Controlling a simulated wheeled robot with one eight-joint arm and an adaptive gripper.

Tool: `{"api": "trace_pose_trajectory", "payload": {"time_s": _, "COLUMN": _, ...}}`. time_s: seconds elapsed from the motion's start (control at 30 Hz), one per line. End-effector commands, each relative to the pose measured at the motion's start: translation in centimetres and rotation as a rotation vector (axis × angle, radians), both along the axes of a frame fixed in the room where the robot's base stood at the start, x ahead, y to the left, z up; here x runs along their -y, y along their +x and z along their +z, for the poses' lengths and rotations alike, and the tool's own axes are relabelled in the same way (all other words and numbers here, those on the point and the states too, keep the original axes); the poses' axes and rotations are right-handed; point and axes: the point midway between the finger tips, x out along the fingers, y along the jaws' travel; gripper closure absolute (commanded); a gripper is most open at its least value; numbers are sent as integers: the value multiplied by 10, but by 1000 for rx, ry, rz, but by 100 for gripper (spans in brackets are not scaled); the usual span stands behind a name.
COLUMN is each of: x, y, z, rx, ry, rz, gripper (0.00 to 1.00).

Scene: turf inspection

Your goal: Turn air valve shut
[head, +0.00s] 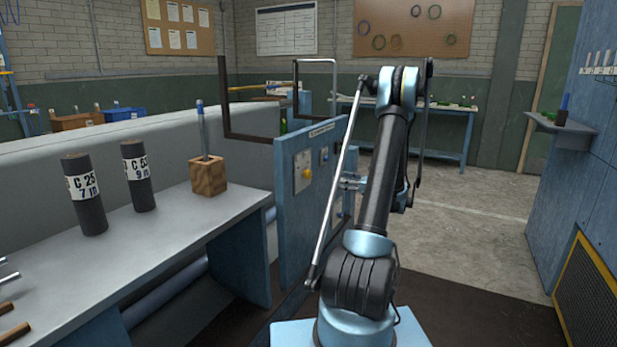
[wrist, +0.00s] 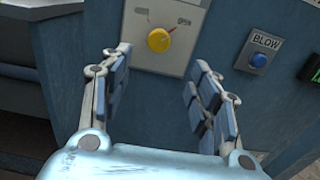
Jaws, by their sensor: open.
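The air valve is a round yellow knob (head: 307,174) on a pale plate on the blue panel. In the wrist view the knob (wrist: 158,39) shows at the top centre, and its red pointer is turned up and right towards the word OPEN. A second label at the upper left of the plate is hard to read. My gripper (wrist: 158,75) is open and empty, its two fingers spread below and to either side of the knob, apart from it. In the head view my gripper (head: 350,183) is partly hidden behind my arm, to the right of the panel.
A blue button (wrist: 258,60) labelled BLOW sits right of the valve, with a dark green-lit display (wrist: 316,75) at the picture's edge. A grey bench (head: 160,235) with two dark cylinders and a wooden block (head: 208,177) stands left. Open floor (head: 470,235) lies right.

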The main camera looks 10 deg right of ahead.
Motion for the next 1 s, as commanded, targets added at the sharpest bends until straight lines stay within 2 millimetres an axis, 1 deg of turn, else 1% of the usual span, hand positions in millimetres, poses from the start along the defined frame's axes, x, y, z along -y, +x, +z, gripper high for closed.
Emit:
{"api": "trace_pose_trajectory", "payload": {"time_s": 0.03, "x": -7, "y": 5, "z": 0, "rx": 0, "ry": 0, "rz": 2, "gripper": 44}}
{"api": "trace_pose_trajectory", "payload": {"time_s": 0.2, "x": -32, "y": 22, "z": 0, "rx": 0, "ry": -1, "rz": 3, "gripper": 44}}
{"api": "trace_pose_trajectory", "payload": {"time_s": 0.7, "x": -102, "y": 73, "z": 0, "rx": 0, "ry": -1, "rz": 2, "gripper": 44}}
{"api": "trace_pose_trajectory", "payload": {"time_s": 0.9, "x": -121, "y": 87, "z": 0, "rx": 0, "ry": -1, "rz": 1, "gripper": 44}}
{"api": "trace_pose_trajectory", "payload": {"time_s": 1.0, "x": -125, "y": 91, "z": 0, "rx": 0, "ry": -1, "rz": 1, "gripper": 44}}
